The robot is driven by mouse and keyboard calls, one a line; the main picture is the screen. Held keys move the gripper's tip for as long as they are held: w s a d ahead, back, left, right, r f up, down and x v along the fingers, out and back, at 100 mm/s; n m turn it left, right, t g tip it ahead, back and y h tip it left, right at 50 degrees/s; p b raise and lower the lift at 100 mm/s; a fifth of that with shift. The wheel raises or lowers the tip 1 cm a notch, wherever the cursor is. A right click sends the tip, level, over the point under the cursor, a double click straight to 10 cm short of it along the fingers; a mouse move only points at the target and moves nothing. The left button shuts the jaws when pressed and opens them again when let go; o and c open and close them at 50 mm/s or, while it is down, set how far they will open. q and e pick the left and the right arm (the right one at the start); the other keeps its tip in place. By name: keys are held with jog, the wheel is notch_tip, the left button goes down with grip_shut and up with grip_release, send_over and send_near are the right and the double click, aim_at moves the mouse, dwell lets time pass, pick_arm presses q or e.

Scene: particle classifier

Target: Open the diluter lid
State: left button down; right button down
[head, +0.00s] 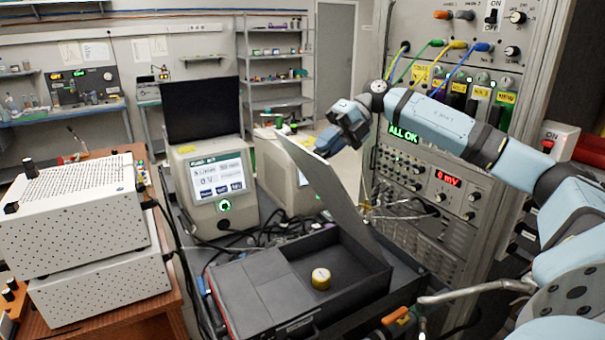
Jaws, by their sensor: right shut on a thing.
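The diluter appears to be the dark grey open box (374,284) in the lower middle of the head view. A yellow round piece (321,279) sits inside it. Its lid, a flat grey panel (340,195), stands steeply raised along the box's right side, clear of the opening. My right gripper (327,143) is at the lid's upper edge, shut on the lid; the exact contact is small and partly hidden. My right arm reaches in from the right, above the box. My left gripper is not in view.
A rack of electronics (421,187) with cables stands close on the right, behind my arm. A white device with a screen (214,183) stands behind the box. White instrument cases (75,215) fill the left table. Cables lie behind the box.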

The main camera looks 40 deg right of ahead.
jog(key=shift+f+v, duration=0.15)
jog(key=shift+v, duration=0.75)
jog(key=shift+f+v, duration=0.15)
jog(key=shift+v, duration=0.8)
jog(key=shift+d, duration=0.1)
jog(key=c, duration=1.1)
grip_release()
jog(key=shift+d+f, duration=0.1)
jog(key=shift+d, duration=0.05)
jog(key=v, duration=1.4)
jog(key=shift+w, duration=0.1)
